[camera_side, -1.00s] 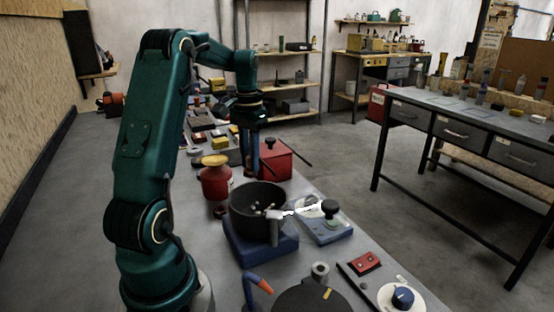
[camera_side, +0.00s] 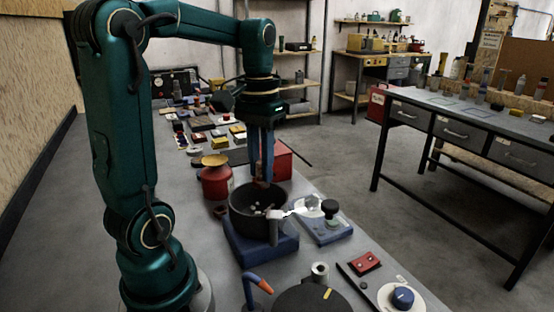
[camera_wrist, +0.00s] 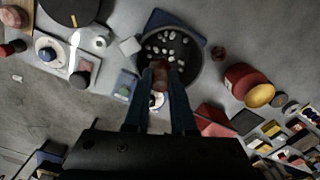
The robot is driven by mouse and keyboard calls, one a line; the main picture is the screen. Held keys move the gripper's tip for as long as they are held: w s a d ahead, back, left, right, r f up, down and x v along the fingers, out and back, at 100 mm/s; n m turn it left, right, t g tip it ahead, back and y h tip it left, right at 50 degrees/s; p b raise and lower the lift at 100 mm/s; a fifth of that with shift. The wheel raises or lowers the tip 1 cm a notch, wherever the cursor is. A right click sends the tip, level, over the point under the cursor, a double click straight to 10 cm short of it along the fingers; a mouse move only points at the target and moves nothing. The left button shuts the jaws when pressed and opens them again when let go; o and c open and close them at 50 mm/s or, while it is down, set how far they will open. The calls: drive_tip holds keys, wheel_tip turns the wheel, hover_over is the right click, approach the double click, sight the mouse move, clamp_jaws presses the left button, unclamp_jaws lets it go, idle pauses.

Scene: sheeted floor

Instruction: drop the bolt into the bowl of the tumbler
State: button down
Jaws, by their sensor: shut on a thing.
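The tumbler's dark round bowl (camera_side: 247,228) sits on a blue base (camera_side: 262,246) in the side view, open at the top, with several pale pebbles inside. It also shows in the wrist view (camera_wrist: 194,72). My gripper (camera_side: 262,180) points down at the bowl's back rim, its blue fingers in front of a red box. It is shut on a reddish-brown piece, seemingly the bolt (camera_wrist: 160,76), which overlaps the bowl in the wrist view. The bolt's lower end is hard to make out, and its exact height above the bowl cannot be told.
A red pot with a yellow lid (camera_side: 215,178) stands left of the bowl. A red box (camera_side: 282,163) is behind it. A blue device with a black knob (camera_side: 326,222) is to the right. A dark round disc (camera_side: 310,300) lies in front.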

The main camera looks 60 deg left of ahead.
sight(261, 185)
drive_tip(key=shift+f, duration=2.3)
drive_tip(key=c, duration=0.7)
unclamp_jaws()
drive_tip(key=shift+r, duration=2.6)
drive_tip(key=shift+d, duration=0.1)
